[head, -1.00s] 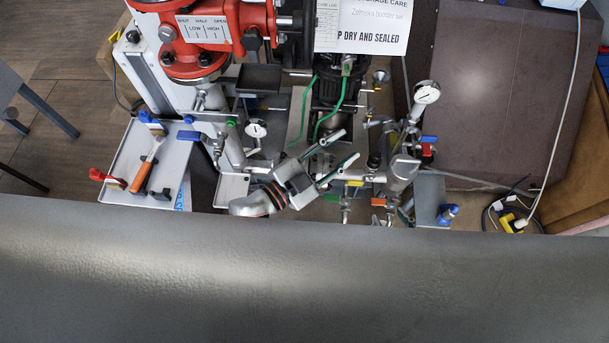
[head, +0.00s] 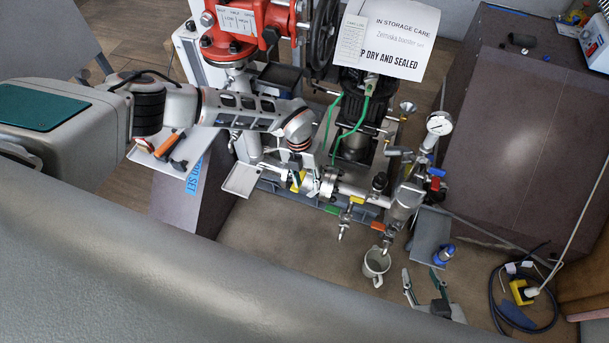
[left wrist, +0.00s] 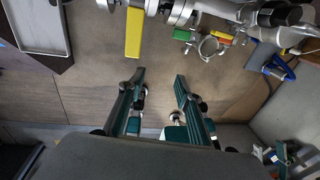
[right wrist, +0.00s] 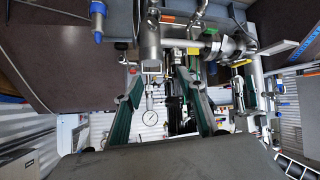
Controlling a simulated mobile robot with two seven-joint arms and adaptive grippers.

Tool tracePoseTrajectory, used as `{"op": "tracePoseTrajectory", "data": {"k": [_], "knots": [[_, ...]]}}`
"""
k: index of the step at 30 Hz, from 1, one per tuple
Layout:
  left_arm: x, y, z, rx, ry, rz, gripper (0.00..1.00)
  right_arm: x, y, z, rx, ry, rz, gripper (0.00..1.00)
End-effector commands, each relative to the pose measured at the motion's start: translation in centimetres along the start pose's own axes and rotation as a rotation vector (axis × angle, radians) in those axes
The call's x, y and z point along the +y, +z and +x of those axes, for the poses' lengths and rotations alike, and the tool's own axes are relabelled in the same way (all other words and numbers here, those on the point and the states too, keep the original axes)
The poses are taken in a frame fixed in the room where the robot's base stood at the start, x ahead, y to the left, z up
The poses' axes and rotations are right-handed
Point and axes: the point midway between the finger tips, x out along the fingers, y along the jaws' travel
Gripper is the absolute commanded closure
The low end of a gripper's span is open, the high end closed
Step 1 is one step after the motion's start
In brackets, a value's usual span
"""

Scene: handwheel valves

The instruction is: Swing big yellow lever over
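The big yellow lever (head: 299,180) sits on the silver pipe line and is partly covered by my left wrist in the head view. In the left wrist view the yellow lever (left wrist: 133,32) points toward me, just beyond the left fingertip. My left gripper (left wrist: 159,75) is open and empty, with a gap to the lever, which is not between the fingers.
A pale mug (head: 376,262) stands under the orange-handled valve (head: 378,226). A green handle (head: 332,210) is close to the yellow one. A pressure gauge (head: 440,123) and a grey tray (head: 432,236) are at the right.

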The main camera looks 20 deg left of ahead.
Motion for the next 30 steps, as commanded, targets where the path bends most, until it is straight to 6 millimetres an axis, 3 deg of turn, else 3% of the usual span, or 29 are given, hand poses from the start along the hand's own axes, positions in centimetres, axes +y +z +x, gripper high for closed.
{"op": "tracePoseTrajectory", "data": {"k": [1, 3, 6, 11, 30], "knots": [[1.8, 1.2, -0.7, -0.020, 0.049, -0.003, 0.66, 0.0, 0.0, 0.0, 0.000, 0.000, 0.000, 0.60], [3.6, 2.2, -1.4, -0.037, 0.099, -0.007, 0.66, 0.0, 0.0, 0.0, 0.001, 0.000, 0.000, 0.60], [4.9, 2.9, -1.8, -0.048, 0.136, -0.010, 0.66, 0.0, 0.0, 0.1, 0.001, 0.000, 0.000, 0.60], [5.3, 3.0, -1.1, -0.050, 0.144, -0.011, 0.66, -0.2, 0.6, 0.3, -0.003, -0.001, -0.001, 0.60], [6.1, 3.0, 6.0, -0.043, 0.139, -0.011, 0.66, 0.6, 3.9, 2.5, -0.023, 0.020, -0.042, 0.60]]}}
